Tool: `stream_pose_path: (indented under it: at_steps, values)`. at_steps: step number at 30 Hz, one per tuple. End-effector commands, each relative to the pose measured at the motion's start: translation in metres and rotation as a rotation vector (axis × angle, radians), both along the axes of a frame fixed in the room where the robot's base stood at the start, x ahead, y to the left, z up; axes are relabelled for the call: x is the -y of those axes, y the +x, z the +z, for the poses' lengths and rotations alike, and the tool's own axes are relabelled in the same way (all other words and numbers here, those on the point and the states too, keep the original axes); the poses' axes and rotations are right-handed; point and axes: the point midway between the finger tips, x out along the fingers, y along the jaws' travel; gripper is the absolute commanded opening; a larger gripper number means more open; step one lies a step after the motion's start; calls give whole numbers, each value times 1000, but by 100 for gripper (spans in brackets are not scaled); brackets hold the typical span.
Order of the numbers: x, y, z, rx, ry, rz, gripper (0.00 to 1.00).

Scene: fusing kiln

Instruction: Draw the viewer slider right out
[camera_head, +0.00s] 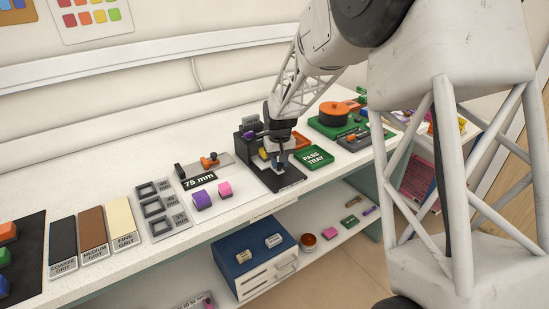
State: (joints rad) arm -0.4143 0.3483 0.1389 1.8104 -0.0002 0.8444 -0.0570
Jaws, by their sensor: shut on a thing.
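The black viewer (247,148) stands at the back of the bench, right of the middle, with a dark flat plate (288,178) low in front of it. My gripper (278,163) points down at the viewer's front, over the plate. Its fingers are closed on a small part there, which looks like the viewer slider. The fingers cover most of that part, and how far the slider stands out cannot be told at this size.
A green pass tray (315,158) lies close to the right of the plate. The bench's front edge is near.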

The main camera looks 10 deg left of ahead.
Motion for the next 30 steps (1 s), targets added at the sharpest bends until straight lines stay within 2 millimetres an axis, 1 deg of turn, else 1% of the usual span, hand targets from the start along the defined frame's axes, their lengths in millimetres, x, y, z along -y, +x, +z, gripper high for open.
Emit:
stream_pose_path:
  at_steps: [9, 15, 19, 27, 28, 30]
  values:
    - [26, -25, 1, 1, 0, 0, 0]
    - [38, -38, 1, 2, 1, 0, 0]
    - [41, -41, 1, 1, 0, 0, 0]
    - [43, -42, 0, -2, -1, -1, 0]
    - [43, -42, 0, -2, -1, -1, 29]
    - [43, -42, 0, -2, -1, -1, 40]
